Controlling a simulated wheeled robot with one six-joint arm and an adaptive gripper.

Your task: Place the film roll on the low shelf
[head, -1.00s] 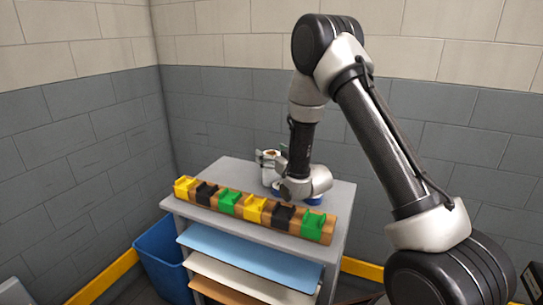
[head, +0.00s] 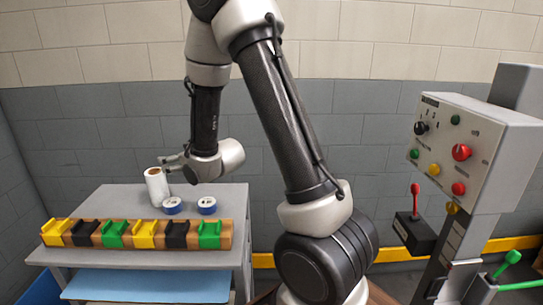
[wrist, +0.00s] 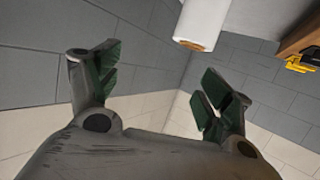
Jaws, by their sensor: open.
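The film roll (head: 157,187) is an upright white cylinder with a brown core, standing on the grey cart top (head: 225,192). It also shows at the top of the wrist view (wrist: 203,22), beyond the fingertips and apart from them. My gripper (head: 172,163) is open and empty, close to the roll's upper end at its right. Its green-padded fingers are spread wide in the wrist view (wrist: 160,70). Below the cart top, a light blue shelf panel (head: 150,287) shows. Which level is the low shelf, I cannot tell; the cart's lower part is cut off.
Two blue-and-white tape rolls (head: 190,206) lie right of the film roll. A wooden rail with yellow, black and green holders (head: 145,235) runs along the cart's front edge. A control panel with buttons and levers (head: 470,150) stands at the right. A grey block wall is behind.

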